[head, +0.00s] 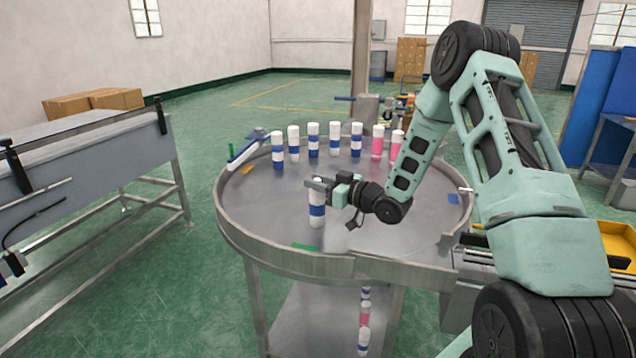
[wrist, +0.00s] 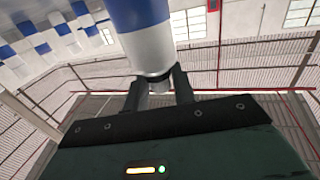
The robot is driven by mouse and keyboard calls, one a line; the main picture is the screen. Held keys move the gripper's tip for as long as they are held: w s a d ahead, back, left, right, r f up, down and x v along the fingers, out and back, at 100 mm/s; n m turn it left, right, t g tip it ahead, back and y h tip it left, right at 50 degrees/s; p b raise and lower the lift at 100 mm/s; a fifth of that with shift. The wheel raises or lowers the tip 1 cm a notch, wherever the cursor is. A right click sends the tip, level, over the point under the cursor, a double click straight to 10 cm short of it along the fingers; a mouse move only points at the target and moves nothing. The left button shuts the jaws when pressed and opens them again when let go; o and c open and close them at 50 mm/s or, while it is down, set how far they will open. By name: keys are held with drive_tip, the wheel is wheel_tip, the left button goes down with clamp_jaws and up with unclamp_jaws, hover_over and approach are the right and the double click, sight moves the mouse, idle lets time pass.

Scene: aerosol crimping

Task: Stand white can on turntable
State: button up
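The white can (head: 317,211) with a blue band is upright over the near-middle part of the round metal turntable (head: 265,225). Whether its base touches the surface is hard to tell. My gripper (head: 319,185) is at the can's upper end, reaching in from the right. In the wrist view the can's blue and white body (wrist: 142,25) enters from the top and ends in a silver collar. The fingers of my gripper (wrist: 158,85) lie on both sides of that end and appear shut on it. The exact contact is partly hidden.
Several blue-and-white cans (head: 313,140) and pink ones (head: 377,142) stand along the turntable's far rim. A grey conveyor table (head: 80,150) is at the left. A yellow tray (head: 620,245) is at the right. The turntable's front left is clear.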

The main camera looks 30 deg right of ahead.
drive_tip(key=o, duration=0.4)
drive_tip(key=shift+c, duration=0.2)
